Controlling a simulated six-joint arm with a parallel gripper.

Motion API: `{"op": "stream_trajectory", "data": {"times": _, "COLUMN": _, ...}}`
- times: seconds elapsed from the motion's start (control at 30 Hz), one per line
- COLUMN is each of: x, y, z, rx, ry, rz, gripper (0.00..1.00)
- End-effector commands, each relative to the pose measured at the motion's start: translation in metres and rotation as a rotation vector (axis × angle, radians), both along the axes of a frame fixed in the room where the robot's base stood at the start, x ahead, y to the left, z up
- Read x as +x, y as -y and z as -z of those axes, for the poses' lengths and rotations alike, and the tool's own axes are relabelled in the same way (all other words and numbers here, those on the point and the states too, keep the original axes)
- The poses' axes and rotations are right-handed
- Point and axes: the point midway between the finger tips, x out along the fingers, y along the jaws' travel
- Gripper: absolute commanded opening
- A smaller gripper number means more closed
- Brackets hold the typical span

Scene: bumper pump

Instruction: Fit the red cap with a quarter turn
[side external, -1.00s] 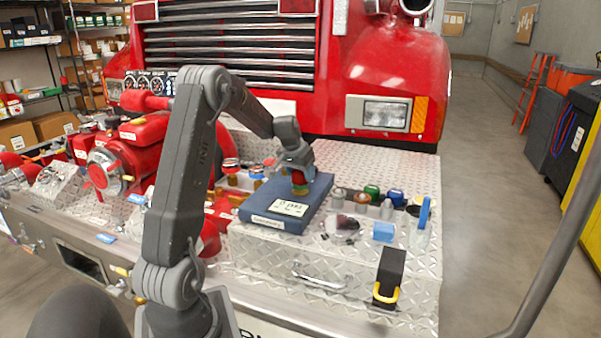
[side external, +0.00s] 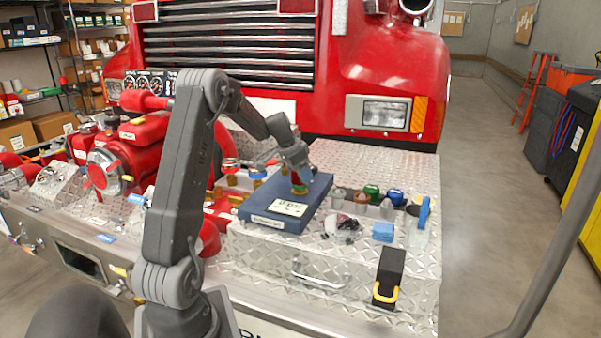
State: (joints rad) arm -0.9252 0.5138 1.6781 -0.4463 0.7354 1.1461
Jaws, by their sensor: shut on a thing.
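My gripper (side external: 299,178) points down over the dark blue block (side external: 260,210) on the silver deck and is shut on the small red cap (side external: 295,179). The cap is mostly hidden between the fingers. Just under it shows a little green, then a brass fitting (side external: 299,190) standing on the block. The cap looks to be at the top of this fitting, but I cannot tell whether it is seated or how far it is turned.
Several small caps, including green (side external: 371,192) and blue (side external: 394,197) ones, stand right of the block. Red pump parts (side external: 130,150) crowd the left.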

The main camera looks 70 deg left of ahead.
Motion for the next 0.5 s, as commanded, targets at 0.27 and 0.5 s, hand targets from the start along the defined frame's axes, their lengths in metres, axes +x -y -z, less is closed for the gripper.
{"op": "stream_trajectory", "data": {"times": 0.27, "x": -0.0022, "y": -0.0055, "z": -0.0030, "rx": 0.013, "ry": 0.004, "rz": -0.001, "gripper": 0.30}}
{"op": "stream_trajectory", "data": {"times": 0.5, "x": -0.0018, "y": -0.0065, "z": -0.0028, "rx": 0.014, "ry": 0.004, "rz": 0.244, "gripper": 0.30}}
